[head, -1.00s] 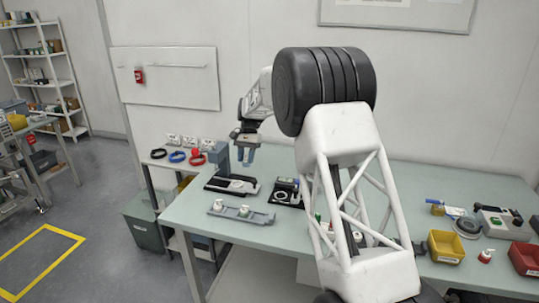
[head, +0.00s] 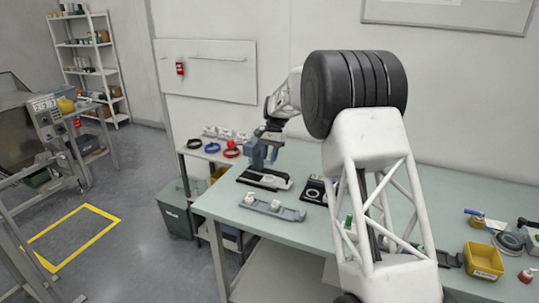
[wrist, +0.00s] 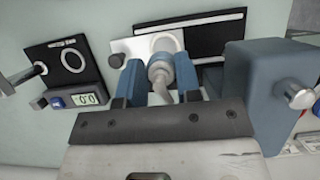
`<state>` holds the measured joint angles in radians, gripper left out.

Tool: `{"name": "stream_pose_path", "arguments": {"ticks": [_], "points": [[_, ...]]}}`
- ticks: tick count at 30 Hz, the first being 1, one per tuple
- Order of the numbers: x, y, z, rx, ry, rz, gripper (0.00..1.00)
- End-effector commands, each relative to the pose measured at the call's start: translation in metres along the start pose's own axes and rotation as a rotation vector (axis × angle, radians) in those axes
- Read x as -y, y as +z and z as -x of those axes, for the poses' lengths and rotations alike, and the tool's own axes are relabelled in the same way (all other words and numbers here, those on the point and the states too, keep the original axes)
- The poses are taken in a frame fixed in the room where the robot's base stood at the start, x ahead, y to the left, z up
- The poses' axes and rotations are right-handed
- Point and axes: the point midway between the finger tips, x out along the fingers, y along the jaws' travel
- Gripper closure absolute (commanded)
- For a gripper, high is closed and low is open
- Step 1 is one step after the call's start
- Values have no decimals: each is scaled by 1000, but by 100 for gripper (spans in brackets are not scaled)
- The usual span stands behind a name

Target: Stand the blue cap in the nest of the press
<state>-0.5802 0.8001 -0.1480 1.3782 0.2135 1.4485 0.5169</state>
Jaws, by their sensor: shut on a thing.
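My gripper (head: 266,158) is low over the press at the back left of the table. The press has a blue-grey block (wrist: 262,82), right of the fingers in the wrist view, and a dark base with a pale plate (head: 268,182). The held piece is over the pale plate (wrist: 122,46). The nest is hidden or indistinct, and I cannot tell whether the piece touches it.
A grey fixture (head: 272,208) with white round pieces stands in front of the press. A black plate with a ring (wrist: 65,60) and a small display unit (wrist: 86,99) with a blue part lie beside it. Coloured rings (head: 231,149) are on the side shelf. A yellow bin (head: 483,262) is far right.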

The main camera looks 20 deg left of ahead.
Motion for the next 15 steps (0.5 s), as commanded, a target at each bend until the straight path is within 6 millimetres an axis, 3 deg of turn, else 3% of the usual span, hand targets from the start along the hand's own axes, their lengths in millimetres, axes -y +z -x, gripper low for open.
{"name": "stream_pose_path", "arguments": {"ticks": [15], "points": [[0,-15,-36,1,1,-1,78]]}}
